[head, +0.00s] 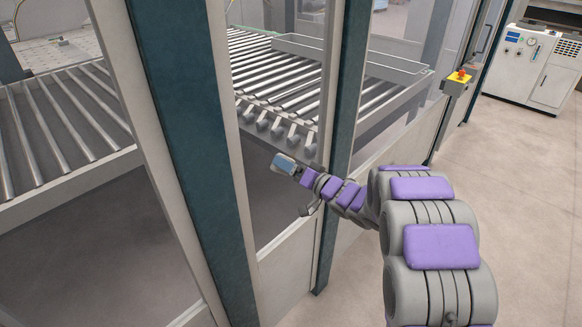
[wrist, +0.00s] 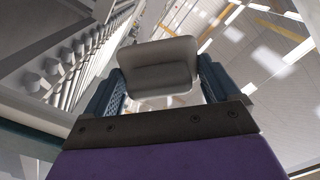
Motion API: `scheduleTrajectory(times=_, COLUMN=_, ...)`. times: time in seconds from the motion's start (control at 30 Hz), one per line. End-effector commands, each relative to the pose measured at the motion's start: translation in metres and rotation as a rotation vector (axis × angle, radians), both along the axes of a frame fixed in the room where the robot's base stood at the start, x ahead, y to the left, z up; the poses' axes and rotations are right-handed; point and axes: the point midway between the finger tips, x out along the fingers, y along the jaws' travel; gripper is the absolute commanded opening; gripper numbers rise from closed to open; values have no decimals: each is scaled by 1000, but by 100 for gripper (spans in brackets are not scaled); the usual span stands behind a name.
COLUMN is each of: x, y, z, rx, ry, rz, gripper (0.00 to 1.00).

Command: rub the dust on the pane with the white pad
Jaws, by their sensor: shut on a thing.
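My gripper (head: 290,166) is at the end of my outstretched arm, at the narrow glazed panel between two dark teal posts in the head view. In the wrist view my gripper (wrist: 155,92) is shut on the white pad (wrist: 160,62), which sits between its two blue fingers. In the head view the pad is too small to tell apart from the fingertips. The pane (head: 268,205) is clear, with the roller conveyor showing through it. I cannot make out dust on it. Whether the pad touches the pane, I cannot tell.
Teal posts (head: 190,110) and (head: 345,110) frame the panel closely on both sides. A roller conveyor (head: 290,80) lies behind the glazing. A yellow box with a red button (head: 458,79) is on the fence at right. A white cabinet (head: 535,65) stands beyond. The floor (head: 500,190) at right is clear.

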Motion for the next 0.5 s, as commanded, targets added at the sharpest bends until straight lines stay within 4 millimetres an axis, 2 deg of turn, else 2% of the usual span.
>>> scheduleTrajectory(times=0.5, x=21, y=-18, z=4, rx=1, ry=0, rz=-1, gripper=65)
